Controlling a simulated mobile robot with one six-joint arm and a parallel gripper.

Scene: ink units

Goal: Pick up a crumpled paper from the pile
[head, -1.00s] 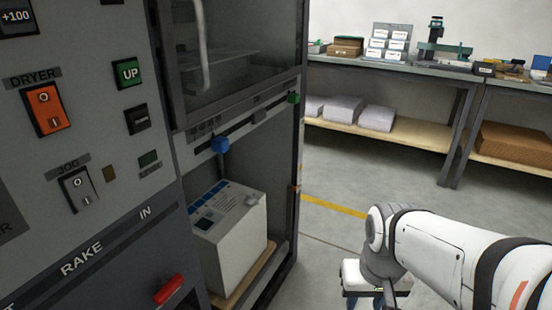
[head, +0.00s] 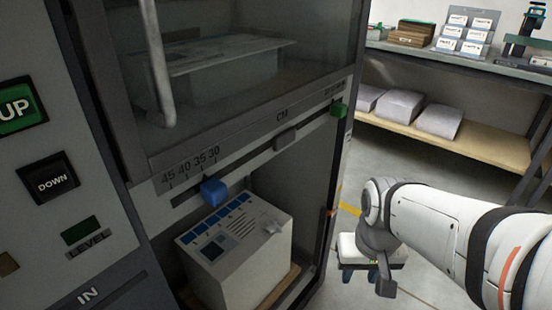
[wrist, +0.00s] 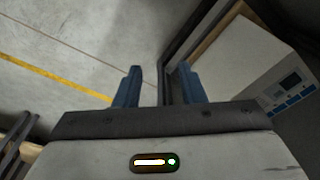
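A white block-like pile (head: 238,272) with blue squares and a dark square printed on its top stands in the lower bay of the machine. A small pale lump (head: 272,228), perhaps the crumpled paper, lies near the right edge of its top; it is too small to be sure. The pile also shows in the wrist view (wrist: 248,55) at the upper right. My gripper (wrist: 160,72) is open, with two blue fingers apart and only floor and a dark frame edge between them. In the head view it hangs outside the bay, right of the pile.
The pile rests on a wooden board (head: 283,292). A blue slider (head: 214,191) and scale rail sit above it, and the dark frame post (head: 326,225) borders the bay on the right. A shelf (head: 480,143) with white stacks stands behind. Floor is clear around my gripper.

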